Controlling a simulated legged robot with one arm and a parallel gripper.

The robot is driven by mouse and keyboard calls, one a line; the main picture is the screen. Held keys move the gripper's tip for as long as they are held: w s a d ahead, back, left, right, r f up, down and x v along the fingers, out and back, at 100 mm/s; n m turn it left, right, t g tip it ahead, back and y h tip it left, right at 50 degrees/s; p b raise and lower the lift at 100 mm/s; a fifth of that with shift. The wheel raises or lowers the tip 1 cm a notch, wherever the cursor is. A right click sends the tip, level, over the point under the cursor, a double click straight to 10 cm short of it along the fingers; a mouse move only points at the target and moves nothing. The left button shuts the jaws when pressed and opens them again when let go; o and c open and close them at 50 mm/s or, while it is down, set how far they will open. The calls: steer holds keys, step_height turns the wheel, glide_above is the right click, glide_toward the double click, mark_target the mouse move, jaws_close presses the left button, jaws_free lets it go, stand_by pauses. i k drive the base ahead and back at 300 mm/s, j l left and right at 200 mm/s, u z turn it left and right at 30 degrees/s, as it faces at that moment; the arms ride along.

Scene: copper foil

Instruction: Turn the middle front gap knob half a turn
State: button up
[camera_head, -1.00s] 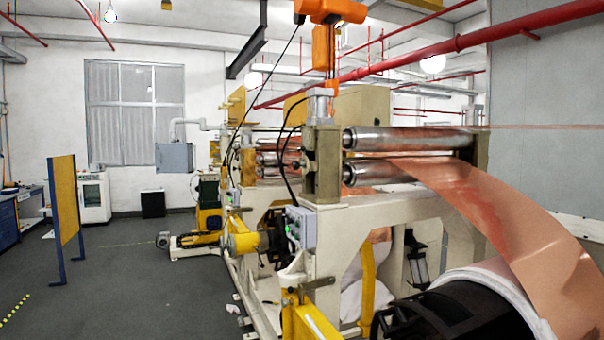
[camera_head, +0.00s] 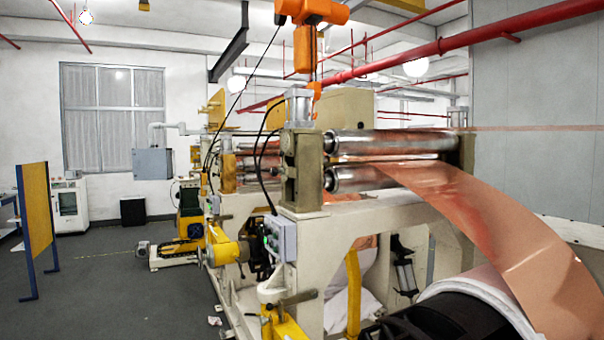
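The rolling machine's front bearing block (camera_head: 308,172) stands at the near end of two steel rollers, the upper roller (camera_head: 385,142) and the lower roller (camera_head: 352,178). A small dark knob-like shape (camera_head: 285,160) shows on the left of this block; it is too small to tell whether it is a gap knob or which one. More roller stands (camera_head: 228,165) stand farther back, with small yellowish parts on them that are too small to make out. My gripper is not in view.
Copper foil (camera_head: 500,235) slopes from the rollers down to the right, over a large black roll (camera_head: 440,322) at the front. A grey control box (camera_head: 281,238) and a yellow arm (camera_head: 280,325) jut from the machine's left side. The grey floor (camera_head: 110,290) left of it is mostly clear; a yellow panel (camera_head: 37,208) stands there.

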mark_target(274, 172)
steer(key=i+j+z, duration=0.3)
steer(key=j+z, duration=0.15)
steer(key=j, duration=0.15)
steer(key=i+j+z, duration=0.2)
steer(key=j, duration=0.15)
steer(key=j+z, duration=0.25)
steer(key=j, duration=0.1)
